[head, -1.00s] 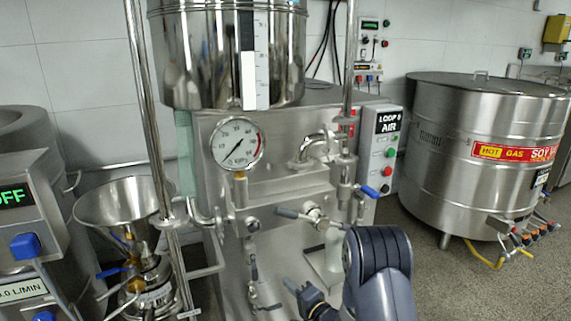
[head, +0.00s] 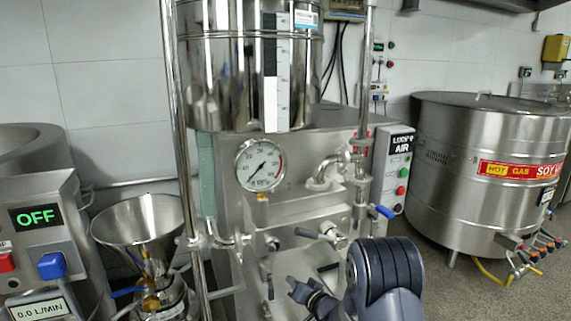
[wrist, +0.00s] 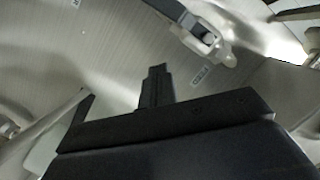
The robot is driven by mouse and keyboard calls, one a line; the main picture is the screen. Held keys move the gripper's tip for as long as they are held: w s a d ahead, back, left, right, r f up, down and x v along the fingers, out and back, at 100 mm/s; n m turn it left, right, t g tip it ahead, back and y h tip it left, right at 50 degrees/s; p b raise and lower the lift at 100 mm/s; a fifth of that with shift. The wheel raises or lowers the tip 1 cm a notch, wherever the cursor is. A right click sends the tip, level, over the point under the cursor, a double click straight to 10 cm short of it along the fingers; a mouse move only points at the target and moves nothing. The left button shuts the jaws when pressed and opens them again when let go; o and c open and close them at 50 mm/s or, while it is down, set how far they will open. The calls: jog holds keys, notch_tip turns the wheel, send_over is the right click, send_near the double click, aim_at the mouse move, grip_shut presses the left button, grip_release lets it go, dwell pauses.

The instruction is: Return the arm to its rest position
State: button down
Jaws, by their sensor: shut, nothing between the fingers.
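My gripper (head: 294,284) shows low in the head view, beside my dark, ribbed arm. It is in front of the steel mill's lower panel. In the wrist view its dark fingers (wrist: 155,86) are together in the middle, with nothing held. They point toward a brushed steel surface (wrist: 110,50) with a latch-like metal fitting (wrist: 205,38) and a small label. I cannot tell whether the fingers touch that surface. Part of the lower panel is hidden behind my arm.
The mill has a pressure gauge (head: 259,165), a valve handle (head: 319,235) and a LOOP/AIR button box (head: 398,170). A funnel (head: 140,222) and an OFF display (head: 36,217) are at left. A large steel kettle (head: 455,170) stands at right, with grey floor before it.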

jog(key=shift+d+r+n+h, duration=0.2)
jog(key=shift+r+n+h, duration=0.2)
jog(key=shift+r+n, duration=0.45)
jog(key=shift+f, duration=0.2)
jog(key=shift+f, duration=0.1)
